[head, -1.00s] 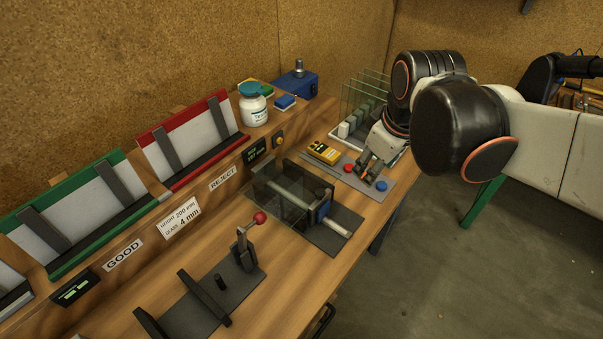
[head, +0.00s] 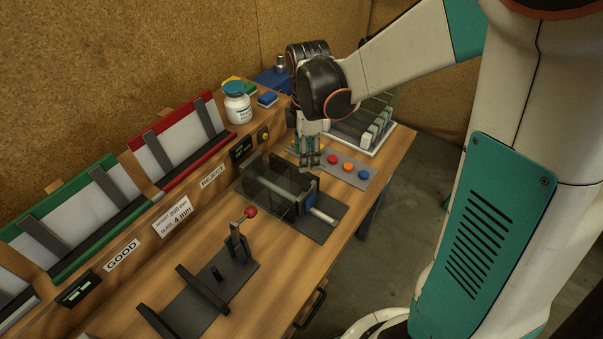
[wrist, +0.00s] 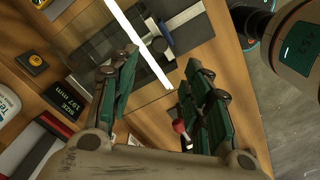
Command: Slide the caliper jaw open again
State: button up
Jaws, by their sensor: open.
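The caliper fixture (head: 325,231) lies on the bench in the head view, with a clear glass pane (head: 265,198) between its dark jaws. The sliding jaw with a blue block (head: 309,202) sits on a pale rod (head: 324,216) near its right end. My gripper (head: 311,163) is open and empty behind the caliper, in front of the button plate. The wrist view shows the fingers (wrist: 160,68) apart. I cannot tell its height above the bench.
Red, orange and blue buttons (head: 347,166) sit right of my gripper. A glass rack (head: 377,150) stands behind. A red-knobbed clamp (head: 250,212) stands front left of the caliper. The size display (wrist: 68,93) reads 197 mm. Good and reject racks (head: 185,147) line the left.

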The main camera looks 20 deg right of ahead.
aim_at(306, 184)
notch_tip(306, 184, down, 11)
jog(key=shift+r+b, duration=0.1)
jog(key=shift+b, duration=1.05)
